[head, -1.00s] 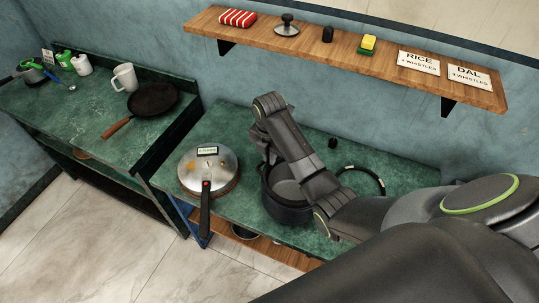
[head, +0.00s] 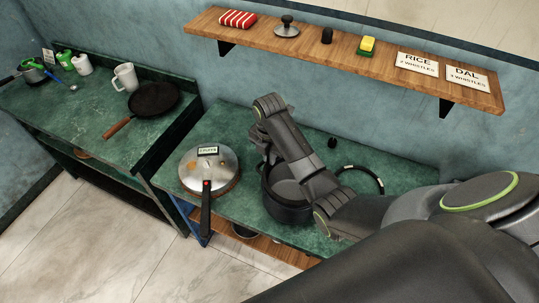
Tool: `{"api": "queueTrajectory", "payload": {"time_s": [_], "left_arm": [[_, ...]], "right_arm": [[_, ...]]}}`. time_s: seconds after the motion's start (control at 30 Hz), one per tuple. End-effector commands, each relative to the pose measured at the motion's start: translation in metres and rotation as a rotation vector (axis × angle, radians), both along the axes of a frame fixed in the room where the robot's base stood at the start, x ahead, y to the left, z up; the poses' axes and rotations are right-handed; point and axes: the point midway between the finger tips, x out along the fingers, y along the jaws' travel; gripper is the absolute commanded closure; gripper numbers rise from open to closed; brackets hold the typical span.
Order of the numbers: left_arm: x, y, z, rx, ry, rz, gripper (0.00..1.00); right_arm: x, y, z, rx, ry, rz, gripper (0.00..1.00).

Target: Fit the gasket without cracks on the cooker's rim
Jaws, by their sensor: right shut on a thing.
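The dark open cooker pot (head: 287,211) stands on the green counter in the middle. Its far rim is partly covered by my right arm. A black gasket ring (head: 378,181) with a small pale mark lies on the counter right of the pot, partly behind my arm. I cannot tell whether it has cracks. My right gripper (head: 268,160) points down at the pot's back left rim. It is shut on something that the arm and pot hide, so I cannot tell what. The steel lid (head: 222,165) with a black handle and a label lies left of the pot. My left gripper is out of view.
A wooden wall shelf (head: 300,42) above holds a striped cloth, a weight, a sponge and the RICE and DAL cards. A small black knob (head: 332,142) sits behind the pot. A frying pan (head: 153,98) and a white mug (head: 126,77) stand on the left counter.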

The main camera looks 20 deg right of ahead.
Motion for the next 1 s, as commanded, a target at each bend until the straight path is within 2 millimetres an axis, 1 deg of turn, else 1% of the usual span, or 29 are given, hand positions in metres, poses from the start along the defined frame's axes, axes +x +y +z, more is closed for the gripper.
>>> {"api": "queueTrajectory", "payload": {"time_s": [0.1,0.47,1.0], "left_arm": [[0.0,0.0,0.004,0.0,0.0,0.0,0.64],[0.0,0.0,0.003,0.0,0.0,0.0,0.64],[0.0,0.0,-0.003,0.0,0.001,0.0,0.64]], "right_arm": [[0.0,0.0,0.001,0.0,0.0,0.0,1.0],[0.0,0.0,-0.001,-0.001,0.001,0.0,1.0],[0.0,0.0,-0.014,0.0,0.001,0.0,1.0]]}}
